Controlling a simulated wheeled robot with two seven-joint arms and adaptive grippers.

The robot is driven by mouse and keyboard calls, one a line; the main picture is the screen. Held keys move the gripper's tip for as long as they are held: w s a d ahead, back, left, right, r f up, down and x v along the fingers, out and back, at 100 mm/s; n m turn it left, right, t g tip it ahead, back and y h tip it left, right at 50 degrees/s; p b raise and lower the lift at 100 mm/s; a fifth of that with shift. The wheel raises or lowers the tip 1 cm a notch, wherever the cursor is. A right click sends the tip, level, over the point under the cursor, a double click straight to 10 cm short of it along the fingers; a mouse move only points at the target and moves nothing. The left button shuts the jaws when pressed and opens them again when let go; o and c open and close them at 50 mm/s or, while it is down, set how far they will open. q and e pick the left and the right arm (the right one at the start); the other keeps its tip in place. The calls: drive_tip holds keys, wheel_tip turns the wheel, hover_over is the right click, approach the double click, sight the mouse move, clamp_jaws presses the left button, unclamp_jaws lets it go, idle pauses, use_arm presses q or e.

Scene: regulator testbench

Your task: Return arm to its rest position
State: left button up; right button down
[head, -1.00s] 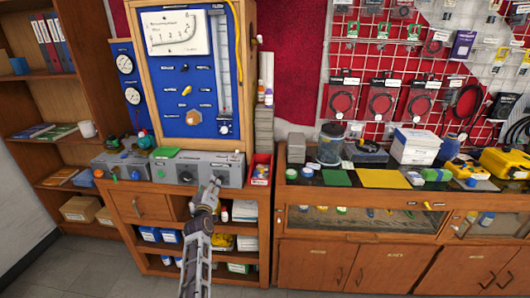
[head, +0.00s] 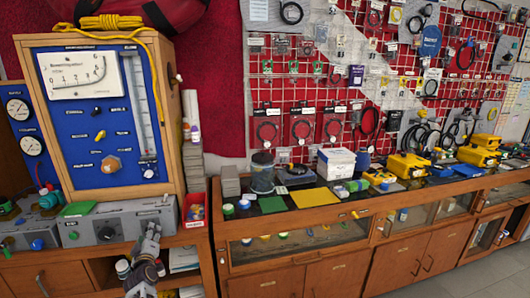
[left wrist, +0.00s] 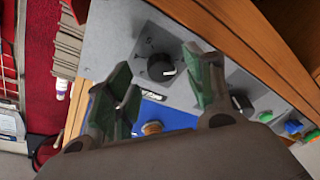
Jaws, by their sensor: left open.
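My left arm comes up from the bottom of the head view, and its gripper (head: 152,232) is in front of the right end of the grey control box (head: 100,228) on the wooden bench. In the left wrist view the gripper (left wrist: 163,98) is open, with its green-lined fingers apart and nothing between them. A black knob (left wrist: 158,68) on the grey panel shows beyond and between the fingers. I cannot tell from the picture whether a finger touches the panel. My right gripper is in neither view.
The blue gauge panel (head: 88,140) stands in its wooden frame above the control box. A red bin (head: 195,212) is just right of the gripper. A glass-topped counter (head: 300,222) with goods runs to the right. Floor (head: 425,278) is clear at lower right.

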use_arm(q)
drive_tip(key=shift+w+f, duration=0.1)
idle(0.3)
drive_tip(key=s+d+f+m+g+h, duration=0.2)
drive_tip(key=s+d+f+m, duration=0.15)
drive_tip(key=f, duration=0.75)
drive_tip(key=s+d+f+m+g+h, duration=0.15)
drive_tip(key=s+d+f, duration=0.3)
drive_tip(key=f, duration=0.55)
drive_tip(key=s+d+f+m+g+h, duration=0.1)
drive_tip(key=s+d+f+m+h, duration=0.3)
drive_tip(key=f, duration=0.7)
drive_tip(key=s+d+f+m+g+y, duration=0.1)
drive_tip(key=s+d+f+g, duration=0.15)
drive_tip(key=s+f, duration=0.55)
drive_tip(key=s+d+f+m+g, duration=0.1)
drive_tip(key=s+d+f+g, duration=0.15)
drive_tip(key=s+f, duration=0.55)
drive_tip(key=s+f+m+g, duration=0.1)
drive_tip(key=s+f, duration=0.3)
drive_tip(key=s, duration=0.8)
drive_tip(key=s+a+f+m+g, duration=0.1)
drive_tip(key=s+f, duration=0.4)
drive_tip(key=s, duration=0.7)
drive_tip(key=s+f+m+g, duration=0.3)
drive_tip(key=s+f, duration=0.1)
drive_tip(key=s, duration=0.9)
drive_tip(key=shift+a+f, duration=0.2)
drive_tip(key=shift+f, duration=0.2)
drive_tip(key=shift+g, duration=0.25)
